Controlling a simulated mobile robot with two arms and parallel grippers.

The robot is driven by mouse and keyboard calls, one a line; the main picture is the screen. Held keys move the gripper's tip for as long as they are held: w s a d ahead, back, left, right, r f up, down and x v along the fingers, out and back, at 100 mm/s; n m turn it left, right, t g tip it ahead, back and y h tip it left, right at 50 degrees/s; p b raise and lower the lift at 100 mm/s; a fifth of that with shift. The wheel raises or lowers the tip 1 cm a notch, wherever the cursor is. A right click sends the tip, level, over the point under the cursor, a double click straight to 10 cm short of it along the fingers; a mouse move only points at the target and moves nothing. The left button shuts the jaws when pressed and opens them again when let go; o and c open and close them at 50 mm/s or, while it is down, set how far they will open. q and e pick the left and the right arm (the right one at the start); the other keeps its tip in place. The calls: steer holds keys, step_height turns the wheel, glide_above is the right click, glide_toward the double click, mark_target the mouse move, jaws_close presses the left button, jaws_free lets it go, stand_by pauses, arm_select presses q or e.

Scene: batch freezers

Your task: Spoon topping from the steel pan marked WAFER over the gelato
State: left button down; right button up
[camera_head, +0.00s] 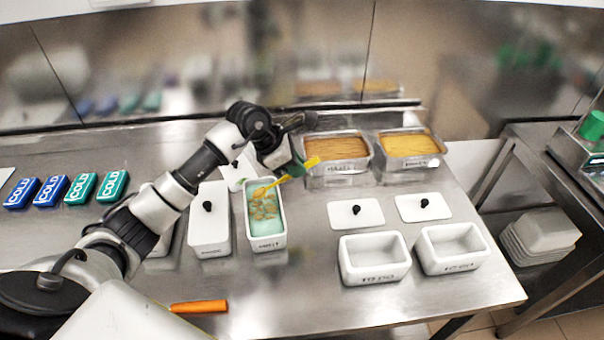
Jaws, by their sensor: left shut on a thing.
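A white tub (281,240) with pale green gelato stands in the middle of the steel counter. Orange-brown topping bits lie on the gelato's far and middle part. My left gripper (297,168) is shut on a yellow spoon (273,185), just beyond the tub's far right corner. The spoon slants down left, its low end over the tub's far end; I cannot tell whether it carries topping. Two steel pans stand behind to the right: the left pan (340,169) holds brown topping, the right pan (412,163) golden topping. Their labels are too small to read surely. My right gripper is not in view.
A lidded white tub (209,235) stands left of the gelato. Two empty white tubs (374,272) (462,262) and two lids (355,214) (423,207) lie right. Several COLD packs (50,190) lie left. An orange bar (199,307) lies in front.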

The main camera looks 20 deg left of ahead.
arm_select(q)
steer(key=a+b, duration=0.1)
steer(key=s+r+t+h+b, duration=0.1)
steer(key=b, duration=0.1)
steer(key=shift+a+h, duration=0.3)
steer(key=shift+a, duration=0.05)
steer(key=h+b, duration=0.1)
steer(key=b, duration=0.1)
steer(key=s+a+r+t+h+b, duration=0.1)
steer(key=b, duration=0.1)
steer(key=shift+a, duration=0.25)
steer(key=a+t+h+b, duration=0.1)
steer(key=b, duration=0.2)
steer(key=s+a+r+t+h+b, duration=0.1)
steer(key=b, duration=0.3)
steer(key=shift+s, duration=0.25)
steer(key=shift+s+a+r+h+b, duration=0.2)
steer(key=shift+a+h+b, duration=0.15)
steer(key=shift+b, duration=0.4)
steer(key=shift+r, duration=0.1)
steer(key=shift+s+a, duration=0.1)
steer(key=shift+a, duration=0.05)
